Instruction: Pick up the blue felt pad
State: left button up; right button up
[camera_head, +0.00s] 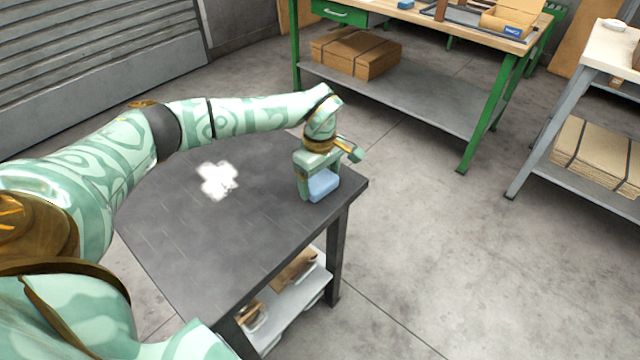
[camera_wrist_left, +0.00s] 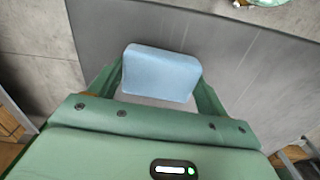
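The blue felt pad (camera_head: 323,184) is a light blue block at the far right corner of the dark table (camera_head: 200,250). My left gripper (camera_head: 318,187) points down over it, with a finger on either side. In the left wrist view the pad (camera_wrist_left: 160,74) sits between the two green fingers of the left gripper (camera_wrist_left: 161,72). The fingers are close to its left and right sides; whether they press on it cannot be told. Whether the pad rests on the table or is lifted is unclear. My right gripper is not in view.
A white patch (camera_head: 218,181) lies on the table left of the gripper. A lower shelf (camera_head: 290,310) holds some items. A green-legged workbench (camera_head: 430,105) stands behind, and another bench stands at right. The tabletop's middle is clear.

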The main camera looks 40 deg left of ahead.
aim_at(320, 179)
pick_arm(q)
jog(key=shift+r, duration=0.1)
jog(key=shift+r, duration=0.3)
notch_tip(320, 179, up, 3)
jog(key=shift+f+p, duration=0.1)
jog(key=shift+p, duration=0.9)
jog(key=s+d+r+p, duration=0.1)
jog(key=s+r+p, duration=0.1)
jog(key=s+r, duration=0.1)
jog(key=s+d+r+p, duration=0.2)
jog(key=s+r, duration=0.1)
jog(key=s, duration=0.3)
jog(key=s+d+r+p, duration=0.1)
jog(key=s+r+p, duration=0.1)
jog(key=s+r, duration=0.1)
jog(key=shift+s+d+r, duration=0.2)
jog(key=shift+s+d, duration=0.15)
jog(key=shift+s, duration=0.3)
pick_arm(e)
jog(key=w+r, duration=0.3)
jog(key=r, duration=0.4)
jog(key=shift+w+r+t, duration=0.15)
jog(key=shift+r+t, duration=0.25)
